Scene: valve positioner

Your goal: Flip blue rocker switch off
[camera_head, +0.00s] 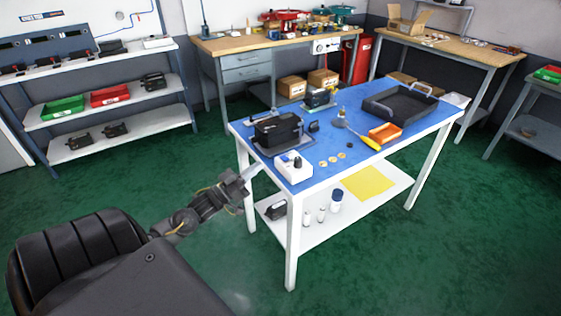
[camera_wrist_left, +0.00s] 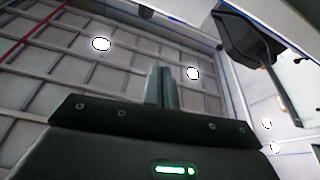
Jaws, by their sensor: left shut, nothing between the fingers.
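A white box (camera_head: 293,166) sits on the near left corner of the blue-topped table (camera_head: 330,176). It has small dark details on top; I cannot make out a blue rocker switch on it or elsewhere. A black valve positioner unit (camera_head: 277,131) stands just behind the box. My left gripper (camera_head: 250,172) is left of the table's near left corner, close to the edge and apart from the white box. In the left wrist view its fingers (camera_wrist_left: 161,86) are together and empty, pointing toward the ceiling. My right gripper is not in view.
Small round brass parts (camera_head: 333,160) lie right of the box. A lower shelf (camera_head: 320,228) holds bottles and a yellow sheet. Green floor is open around the table.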

